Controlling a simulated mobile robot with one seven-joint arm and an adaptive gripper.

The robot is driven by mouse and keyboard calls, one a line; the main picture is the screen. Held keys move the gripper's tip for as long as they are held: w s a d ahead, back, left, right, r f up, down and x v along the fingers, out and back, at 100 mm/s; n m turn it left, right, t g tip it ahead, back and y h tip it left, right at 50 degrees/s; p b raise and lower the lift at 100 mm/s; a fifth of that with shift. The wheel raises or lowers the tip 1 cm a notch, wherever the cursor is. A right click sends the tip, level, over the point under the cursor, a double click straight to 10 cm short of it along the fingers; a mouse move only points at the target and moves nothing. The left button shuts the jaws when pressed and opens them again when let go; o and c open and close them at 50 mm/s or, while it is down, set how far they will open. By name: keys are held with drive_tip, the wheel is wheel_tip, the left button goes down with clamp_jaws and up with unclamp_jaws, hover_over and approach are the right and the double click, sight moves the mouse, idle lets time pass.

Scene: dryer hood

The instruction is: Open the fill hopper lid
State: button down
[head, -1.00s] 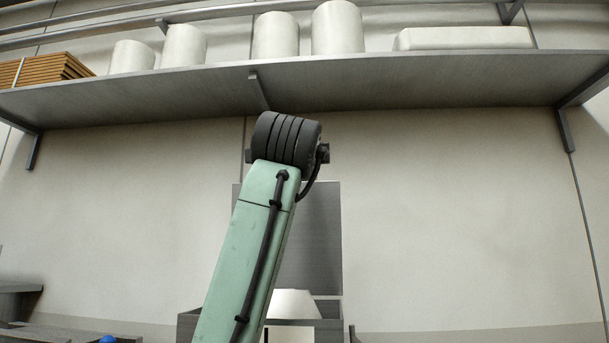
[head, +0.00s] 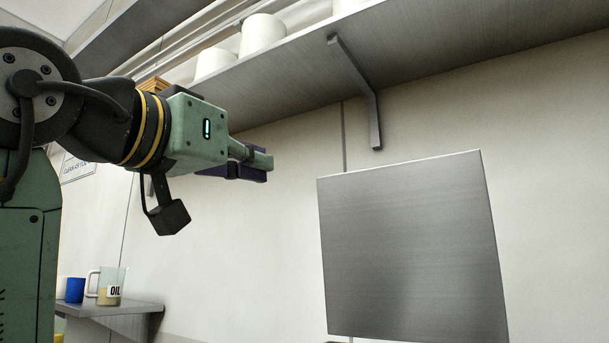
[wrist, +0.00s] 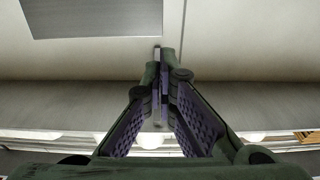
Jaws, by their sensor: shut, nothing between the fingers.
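The hopper lid (head: 415,250) is a square grey metal panel. It stands upright, slightly tilted in the picture, in front of the pale wall at the right of the head view. Its lower edge is near the bottom of the frame, and the hopper body is not in view now. The lid also shows at the top left of the wrist view (wrist: 90,15). My gripper (head: 268,168) is shut and empty, to the left of the lid and apart from it, under the shelf. In the wrist view its fingertips (wrist: 160,55) meet.
A long grey wall shelf (head: 420,65) with white containers runs above my gripper, held by a bracket (head: 360,95). The wall between gripper and lid is clear.

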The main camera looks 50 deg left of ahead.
drive_tip(key=p+x, duration=0.1)
drive_tip(key=x, duration=1.2)
drive_tip(key=shift+w, duration=0.15)
drive_tip(key=shift+w+r, duration=0.1)
